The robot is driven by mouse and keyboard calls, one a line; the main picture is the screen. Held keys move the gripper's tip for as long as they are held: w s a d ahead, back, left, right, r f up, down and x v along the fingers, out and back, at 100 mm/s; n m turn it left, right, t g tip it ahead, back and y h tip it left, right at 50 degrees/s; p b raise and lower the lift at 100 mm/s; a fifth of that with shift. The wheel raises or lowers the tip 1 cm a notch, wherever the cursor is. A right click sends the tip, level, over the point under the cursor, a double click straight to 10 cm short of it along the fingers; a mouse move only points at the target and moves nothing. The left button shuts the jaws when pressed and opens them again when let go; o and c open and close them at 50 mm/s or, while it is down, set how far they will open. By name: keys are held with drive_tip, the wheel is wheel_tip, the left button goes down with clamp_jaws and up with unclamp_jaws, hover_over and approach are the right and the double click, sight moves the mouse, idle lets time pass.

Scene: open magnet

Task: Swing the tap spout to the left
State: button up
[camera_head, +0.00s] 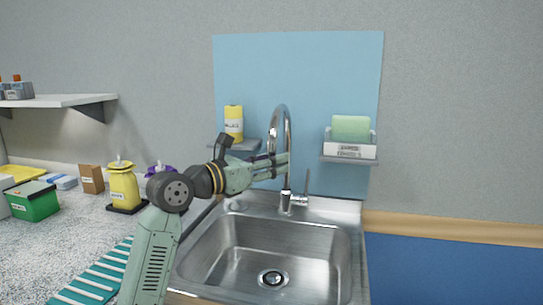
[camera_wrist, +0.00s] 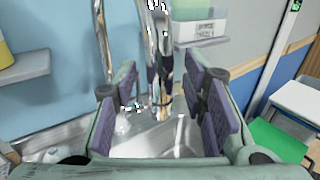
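The chrome tap (camera_head: 287,120) rises at the back of the steel sink, with a tall arched spout. A side lever (camera_head: 307,185) stands to the right of its base. My gripper (camera_head: 277,165) reaches in from the left at the height of the spout's lower part and hides some of it. In the wrist view, my gripper (camera_wrist: 165,100) is open, its two purple-padded fingers apart. One limb of the spout (camera_wrist: 160,60) shows in the gap between them; another limb stands to the left. I cannot tell whether a finger touches the spout.
The sink basin (camera_head: 230,262) lies below. A shelf with a yellow bottle (camera_head: 234,122) is behind my gripper; another holds a green sponge (camera_head: 351,127) at right. A yellow pump bottle (camera_head: 123,188) and a green box (camera_head: 34,202) stand on the left counter.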

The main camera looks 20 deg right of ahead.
drive_tip(key=shift+w+d, duration=0.1)
drive_tip(key=shift+d, duration=0.1)
drive_tip(key=shift+c, duration=0.6)
clamp_jaws()
